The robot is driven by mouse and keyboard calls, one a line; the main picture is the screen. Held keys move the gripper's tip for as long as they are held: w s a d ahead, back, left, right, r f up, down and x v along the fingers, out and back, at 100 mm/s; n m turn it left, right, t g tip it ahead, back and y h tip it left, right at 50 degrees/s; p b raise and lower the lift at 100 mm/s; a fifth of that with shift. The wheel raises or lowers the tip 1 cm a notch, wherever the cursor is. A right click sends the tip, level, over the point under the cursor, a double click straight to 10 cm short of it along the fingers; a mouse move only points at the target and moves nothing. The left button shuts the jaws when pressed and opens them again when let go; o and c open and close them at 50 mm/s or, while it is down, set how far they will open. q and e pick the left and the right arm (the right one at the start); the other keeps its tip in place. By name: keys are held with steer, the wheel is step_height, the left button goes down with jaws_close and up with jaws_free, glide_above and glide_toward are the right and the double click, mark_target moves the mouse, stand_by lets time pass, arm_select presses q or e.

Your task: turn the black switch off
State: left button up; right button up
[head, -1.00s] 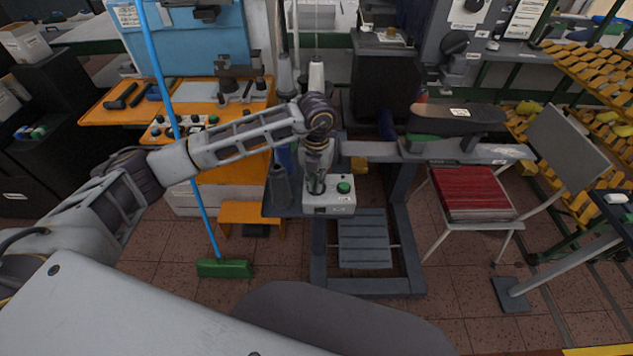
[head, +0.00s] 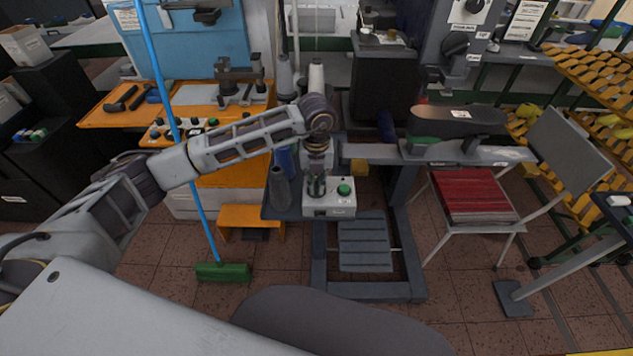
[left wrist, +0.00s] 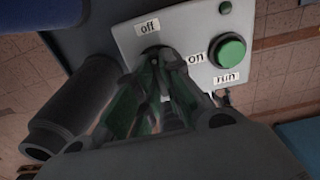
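The light grey control box (head: 341,205) stands at the machine's front. In the left wrist view the box (left wrist: 128,32) carries the labels "off", "on" and "run". A green button (left wrist: 228,51) sits by "run". My left gripper (head: 317,190) points down at the box, left of the green button. In the left wrist view its fingertips (left wrist: 157,62) come close together at the spot between "off" and "on". They cover the black switch there, so its position is hidden. I cannot tell whether the fingers grip it. My right gripper is not in view.
A dark grey cylinder (left wrist: 70,108) stands close left of my gripper. An orange bench (head: 200,103) with tools is at the left, and a blue-handled broom (head: 222,271) stands before it. A chair with a red stack (head: 474,194) is at the right.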

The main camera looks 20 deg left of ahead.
mark_target(316, 185)
arm_select(q)
steer(key=o, duration=0.5)
steer(key=shift+r, duration=0.1)
steer(key=shift+c, duration=0.2)
step_height(316, 185, up, 12)
stand_by(0.5)
stand_by(0.5)
